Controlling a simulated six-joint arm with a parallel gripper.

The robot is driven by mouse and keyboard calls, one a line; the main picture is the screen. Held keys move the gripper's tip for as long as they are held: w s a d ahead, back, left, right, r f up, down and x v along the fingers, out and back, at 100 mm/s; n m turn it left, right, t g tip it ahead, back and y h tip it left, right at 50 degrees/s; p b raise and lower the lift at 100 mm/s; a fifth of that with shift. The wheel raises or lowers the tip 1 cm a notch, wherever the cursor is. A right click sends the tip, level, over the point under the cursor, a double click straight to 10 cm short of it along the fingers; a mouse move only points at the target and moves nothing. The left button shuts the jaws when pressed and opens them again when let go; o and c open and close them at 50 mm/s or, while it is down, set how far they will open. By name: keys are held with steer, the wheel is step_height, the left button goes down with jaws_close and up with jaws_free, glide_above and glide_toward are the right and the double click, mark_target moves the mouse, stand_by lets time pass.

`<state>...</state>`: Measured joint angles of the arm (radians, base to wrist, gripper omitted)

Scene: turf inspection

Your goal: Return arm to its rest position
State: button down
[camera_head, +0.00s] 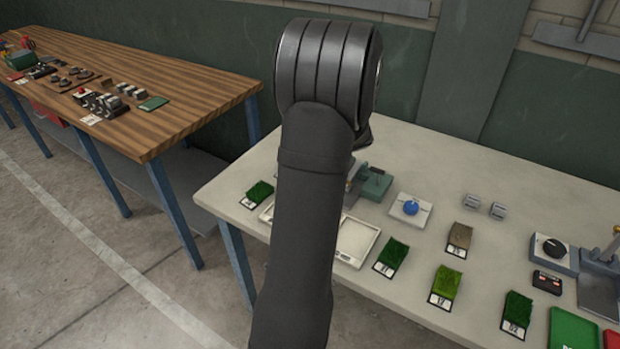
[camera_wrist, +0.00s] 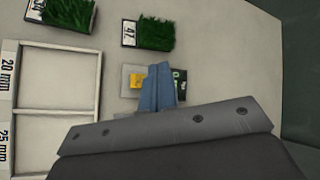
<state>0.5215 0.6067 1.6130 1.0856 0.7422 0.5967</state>
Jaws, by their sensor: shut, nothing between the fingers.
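My arm (camera_head: 305,220) rises through the middle of the head view, its dark rounded elbow at the top. It hides my gripper there. In the wrist view my gripper (camera_wrist: 158,88) shows as blue-grey fingers, shut with nothing between them. I cannot tell the fingers' height above the table.
The pale table (camera_head: 420,290) holds several turf samples, a white two-part tray (camera_head: 356,240), a blue knob on a white base (camera_head: 410,208) and a dial box (camera_head: 553,253). A wooden bench (camera_head: 190,92) stands left, across a floor gap. A green wall is behind.

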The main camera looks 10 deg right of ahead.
stand_by(0.4)
steer(key=shift+f, duration=1.2)
step_height(320, 180, up, 6)
